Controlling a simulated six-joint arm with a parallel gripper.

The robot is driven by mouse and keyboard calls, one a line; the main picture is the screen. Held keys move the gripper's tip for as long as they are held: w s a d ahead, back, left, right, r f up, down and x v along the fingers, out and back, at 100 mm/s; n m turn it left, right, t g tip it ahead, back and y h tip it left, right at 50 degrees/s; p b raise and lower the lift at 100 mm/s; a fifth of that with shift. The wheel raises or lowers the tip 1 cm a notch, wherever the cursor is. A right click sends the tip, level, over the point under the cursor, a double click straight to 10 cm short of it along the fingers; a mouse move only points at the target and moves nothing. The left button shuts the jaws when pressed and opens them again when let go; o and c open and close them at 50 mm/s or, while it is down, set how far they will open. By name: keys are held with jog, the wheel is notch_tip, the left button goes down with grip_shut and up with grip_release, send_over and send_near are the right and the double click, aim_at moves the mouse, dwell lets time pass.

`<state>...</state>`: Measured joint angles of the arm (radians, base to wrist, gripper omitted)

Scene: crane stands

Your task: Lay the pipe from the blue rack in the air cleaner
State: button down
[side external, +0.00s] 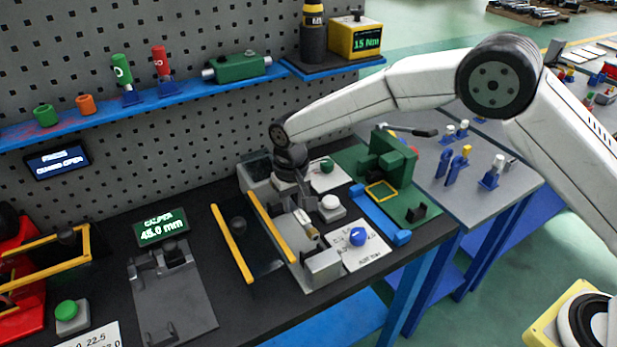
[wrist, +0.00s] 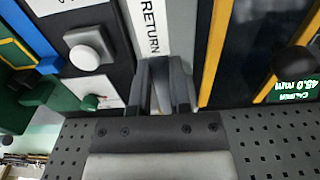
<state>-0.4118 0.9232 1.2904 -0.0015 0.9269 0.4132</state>
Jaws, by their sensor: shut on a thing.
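My gripper (side external: 310,215) points down over a long grey bed with a block at its near end, beside a dark panel with yellow bars; this seems to be the air cleaner (side external: 323,266). A small tan-tipped cylinder (side external: 312,234), apparently the pipe, shows at the fingertips. In the wrist view my gripper's fingers (wrist: 165,90) are close together below the RETURN label; the held part is hard to make out between them. I cannot tell whether the pipe touches the bed. A long blue rack (side external: 378,216) lies to the right and looks empty.
A white button box (side external: 330,207) and a blue knob (side external: 358,237) on a white plate stand close on the right. A green machine (side external: 388,165) is behind them. A caliper stand (side external: 170,290) is at the left. The pegboard wall (side external: 200,110) limits the back.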

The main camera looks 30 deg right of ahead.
jog(key=shift+f, duration=2.8)
jog(key=shift+c, duration=2.4)
grip_release()
jog(key=shift+r, duration=3.85)
